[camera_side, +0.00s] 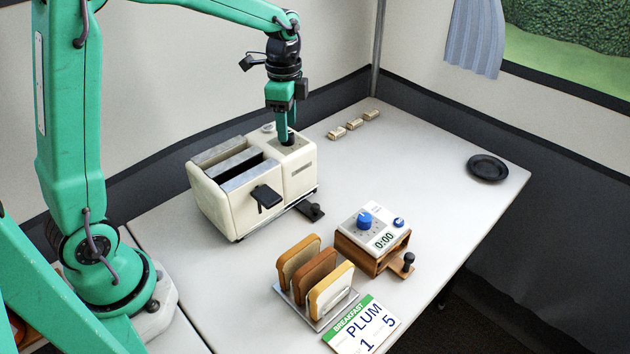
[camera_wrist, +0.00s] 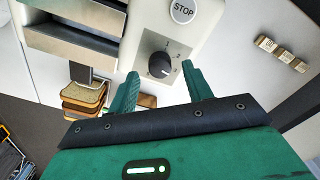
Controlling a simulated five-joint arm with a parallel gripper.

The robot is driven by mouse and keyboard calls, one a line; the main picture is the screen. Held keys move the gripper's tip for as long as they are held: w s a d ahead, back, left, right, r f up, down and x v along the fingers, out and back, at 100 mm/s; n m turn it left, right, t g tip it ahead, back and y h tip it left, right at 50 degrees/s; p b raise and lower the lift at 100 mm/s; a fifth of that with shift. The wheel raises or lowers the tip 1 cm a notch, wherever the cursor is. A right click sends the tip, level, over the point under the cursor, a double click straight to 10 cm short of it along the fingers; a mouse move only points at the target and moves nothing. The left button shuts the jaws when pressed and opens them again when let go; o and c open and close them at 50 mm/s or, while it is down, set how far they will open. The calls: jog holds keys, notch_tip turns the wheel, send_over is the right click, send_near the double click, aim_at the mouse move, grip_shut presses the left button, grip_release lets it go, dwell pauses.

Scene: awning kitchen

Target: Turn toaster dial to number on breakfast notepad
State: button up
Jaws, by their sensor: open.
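The cream toaster (camera_side: 232,196) stands on the table with two slots and a black lever. Its black dial (camera_wrist: 161,64) sits on a grey plate on the toaster's top, with small numbers around it that are hard to read. My gripper (camera_side: 285,138) points down over the dial end of the toaster. In the wrist view my gripper (camera_wrist: 163,80) is open, with the dial just beyond and between its green fingertips; contact cannot be made out.
A STOP button (camera_wrist: 183,10) is near the dial. Several small beige blocks (camera_side: 353,124) and a black plate (camera_side: 487,168) lie behind.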

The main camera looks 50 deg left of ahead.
jog(key=shift+f, duration=1.1)
jog(key=shift+c, duration=0.2)
jog(key=c, duration=0.9)
